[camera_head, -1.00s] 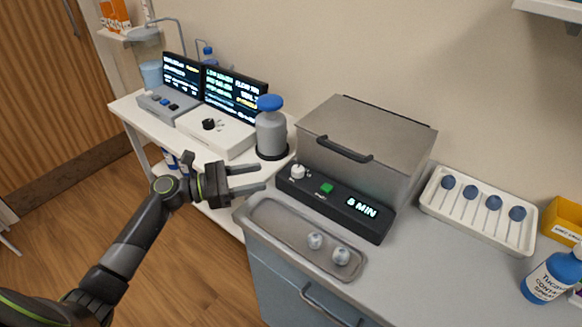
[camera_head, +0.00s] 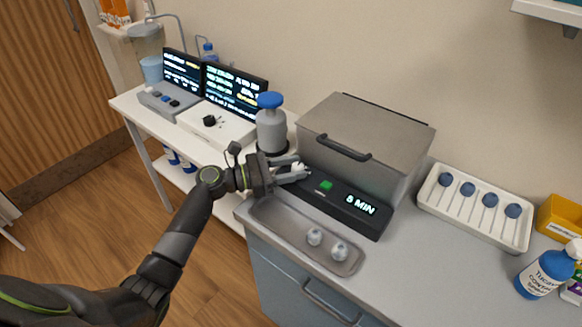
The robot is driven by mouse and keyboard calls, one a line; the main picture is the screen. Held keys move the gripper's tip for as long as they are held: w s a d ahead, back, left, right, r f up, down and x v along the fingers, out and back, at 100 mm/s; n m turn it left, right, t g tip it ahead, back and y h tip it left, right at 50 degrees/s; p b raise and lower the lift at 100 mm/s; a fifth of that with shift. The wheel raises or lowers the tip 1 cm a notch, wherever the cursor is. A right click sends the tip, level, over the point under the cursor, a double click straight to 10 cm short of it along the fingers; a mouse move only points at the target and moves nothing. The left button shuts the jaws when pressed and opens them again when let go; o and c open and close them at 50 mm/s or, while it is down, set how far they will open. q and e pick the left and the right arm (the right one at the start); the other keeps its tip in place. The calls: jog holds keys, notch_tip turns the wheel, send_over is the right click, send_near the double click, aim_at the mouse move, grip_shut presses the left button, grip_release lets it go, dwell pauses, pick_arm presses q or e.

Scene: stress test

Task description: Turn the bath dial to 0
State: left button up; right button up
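The bath is a grey metal box with a closed lid (camera_head: 365,130) and a black front panel (camera_head: 335,196). The panel has a green button (camera_head: 326,185) and a lit display (camera_head: 360,205) that seems to read 5 or 8 MIN. The small white dial (camera_head: 299,168) is at the panel's left end, partly hidden by my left gripper (camera_head: 297,169). That gripper's two fingers lie on either side of the dial. I cannot tell whether they press on it, and the dial's setting is not readable. My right gripper is not in view.
A grey bottle with a blue cap (camera_head: 271,125) stands close behind my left gripper. A tray (camera_head: 270,217) with two small round pieces lies in front of the panel. A white rack (camera_head: 430,205) is at right. A white box with a black knob (camera_head: 209,121) stands at left.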

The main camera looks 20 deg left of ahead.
pick_arm(q)
jog(key=c, duration=0.7)
jog(key=shift+s+r+n+t+p, duration=0.1)
jog(key=shift+r+n+t+p, duration=0.25)
jog(key=shift+p, duration=0.35)
jog(key=n+t+y+p, duration=0.2)
jog(key=p, duration=0.1)
jog(key=n+t+y+p, duration=0.1)
jog(key=t+y+p, duration=0.1)
jog(key=shift+s+d+n, duration=0.2)
jog(key=shift+d+n, duration=0.05)
jog(key=shift+d, duration=0.05)
jog(key=n+t+y+p, duration=0.2)
jog(key=y, duration=0.1)
jog(key=shift+s+d+f, duration=0.1)
jog(key=shift+f, duration=0.05)
jog(key=shift+d+f+n+t+y+p, duration=0.15)
jog(key=shift+n+t+y+p, duration=0.3)
jog(key=shift+n+y, duration=1.05)
jog(key=shift+y, duration=0.5)
jog(key=o, duration=0.9)
jog(key=shift+o, duration=0.2)
